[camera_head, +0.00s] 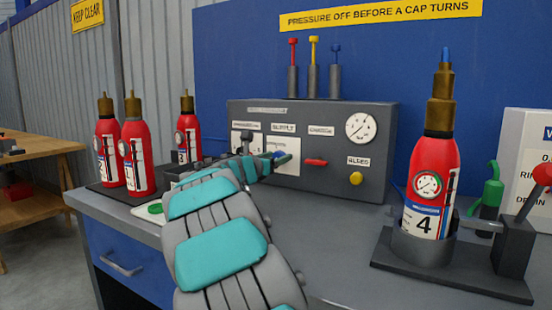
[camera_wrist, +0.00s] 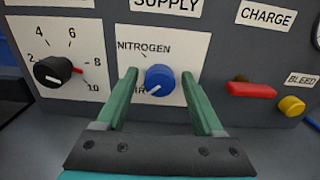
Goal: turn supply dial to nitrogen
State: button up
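The supply dial (camera_wrist: 160,79) is a round blue knob on a white plate under the SUPPLY label. Its white mark points down and left, toward a partly hidden label ending in R. The NITROGEN label (camera_wrist: 143,47) is at its upper left with a short tick line. My gripper (camera_wrist: 158,74) is open, with one green finger on each side of the dial. I cannot tell whether the fingers touch it. In the head view my gripper (camera_head: 272,160) is at the grey panel (camera_head: 340,125) and mostly covers the dial.
A black knob (camera_wrist: 53,72) with a numbered scale is left of the dial. A red charge lever (camera_wrist: 251,90) and yellow bleed button (camera_wrist: 292,106) are to the right. A number 4 extinguisher (camera_head: 430,190) stands in a holder; several others stand at left.

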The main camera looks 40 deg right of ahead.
grip_shut()
dwell(0.3)
jog(key=shift+f, duration=0.1)
jog(key=m+b, duration=0.4)
jog(key=m, duration=0.1)
jog(key=m+b, duration=0.8)
jog(key=m, duration=0.1)
jog(key=shift+s+d+f+m, duration=0.1)
jog(key=shift+s+f+m, duration=0.05)
jog(key=shift+f+m, duration=0.2)
jog(key=shift+m+b, duration=1.15)
jog(key=shift+r+m, duration=0.1)
jog(key=shift+m, duration=0.2)
jog(key=shift+r+b, duration=0.1)
jog(key=shift+b, duration=0.25)
